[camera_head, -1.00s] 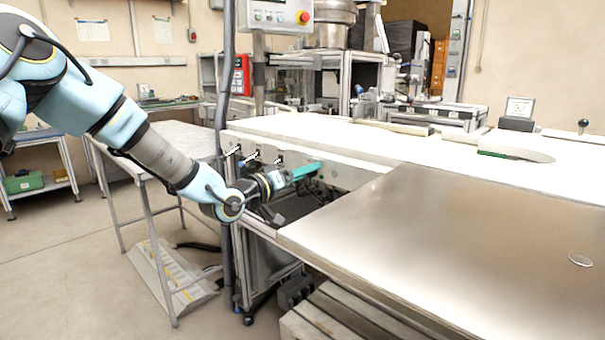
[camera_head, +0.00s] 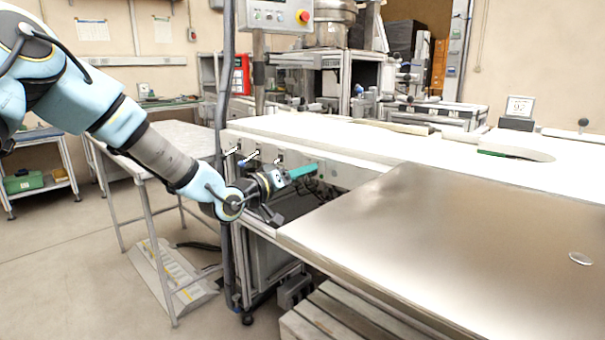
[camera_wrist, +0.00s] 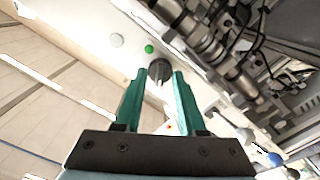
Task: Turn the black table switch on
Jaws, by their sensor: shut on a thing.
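The black table switch (camera_wrist: 160,69) is a round dark knob with a pale mark, on the white front panel (camera_wrist: 200,78) in the wrist view. My gripper (camera_wrist: 160,76) has two teal fingers with their tips on either side of the knob, closed on it. In the head view my gripper (camera_head: 303,171) reaches the front panel below the white tabletop, and the switch is hidden there or too small to tell.
A green button (camera_wrist: 149,48) and a pale round button (camera_wrist: 116,40) sit beside the switch. Small levers (camera_head: 254,155) stick out of the panel left of my gripper. A metal-topped table (camera_head: 440,230) stands close on the right. Open floor lies at the lower left.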

